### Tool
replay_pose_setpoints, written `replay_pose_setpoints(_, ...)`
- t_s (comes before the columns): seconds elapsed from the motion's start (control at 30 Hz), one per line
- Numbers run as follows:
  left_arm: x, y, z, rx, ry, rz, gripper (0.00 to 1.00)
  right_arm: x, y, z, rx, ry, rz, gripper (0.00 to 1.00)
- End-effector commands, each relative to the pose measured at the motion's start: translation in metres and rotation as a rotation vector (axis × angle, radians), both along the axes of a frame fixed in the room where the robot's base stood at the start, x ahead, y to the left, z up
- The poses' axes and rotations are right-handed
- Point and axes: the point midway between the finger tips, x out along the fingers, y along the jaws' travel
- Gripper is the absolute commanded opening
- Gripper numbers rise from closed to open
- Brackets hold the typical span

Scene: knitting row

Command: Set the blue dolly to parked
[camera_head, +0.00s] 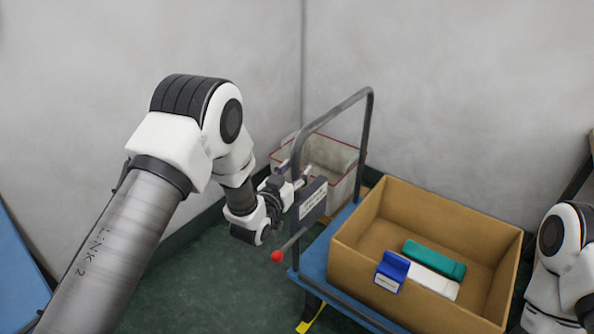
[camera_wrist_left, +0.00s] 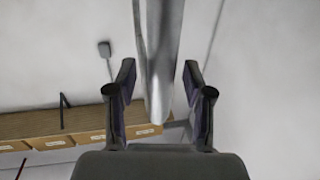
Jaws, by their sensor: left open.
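The blue dolly (camera_head: 345,222) stands at centre right, with a grey tube push handle (camera_head: 370,120) and a dark label plate (camera_head: 312,200) on its left side. A lever with a red knob (camera_head: 278,256) sticks out low at the left of the handle. My left gripper (camera_head: 300,176) is at the near upright of the handle, just above the label plate. In the left wrist view, my left gripper (camera_wrist_left: 158,92) is open, with a grey bar (camera_wrist_left: 160,60) between its fingers. Contact cannot be told. My right gripper is out of view.
A cardboard box (camera_head: 345,262) on the dolly holds a teal item (camera_head: 434,260), a white one (camera_head: 432,282) and a blue one (camera_head: 390,270). A whitish red-rimmed bin (camera_head: 335,160) stands behind the handle. Grey walls close the corner. Green floor (camera_head: 210,295) is clear at left.

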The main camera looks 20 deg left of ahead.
Motion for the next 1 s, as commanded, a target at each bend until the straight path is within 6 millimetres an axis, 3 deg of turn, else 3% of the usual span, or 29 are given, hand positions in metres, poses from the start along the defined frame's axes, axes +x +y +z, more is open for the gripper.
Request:
replay_pose_setpoints(0.27, 0.006, -0.001, -0.001, -0.001, 0.002, 0.000, 0.52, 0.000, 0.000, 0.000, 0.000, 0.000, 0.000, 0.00)
replay_pose_setpoints(0.3, 0.006, -0.001, -0.001, 0.000, 0.002, 0.000, 0.45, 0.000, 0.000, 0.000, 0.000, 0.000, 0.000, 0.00)
replay_pose_setpoints(0.43, 0.006, -0.001, -0.001, 0.000, 0.002, 0.000, 0.00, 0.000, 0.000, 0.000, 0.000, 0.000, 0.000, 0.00)
replay_pose_setpoints(0.77, 0.009, -0.002, -0.001, 0.000, 0.001, 0.000, 0.00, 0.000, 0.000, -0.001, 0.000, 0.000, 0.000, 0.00)
replay_pose_setpoints(1.0, 0.027, -0.009, -0.001, 0.002, -0.003, -0.001, 0.00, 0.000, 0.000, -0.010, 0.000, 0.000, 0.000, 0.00)
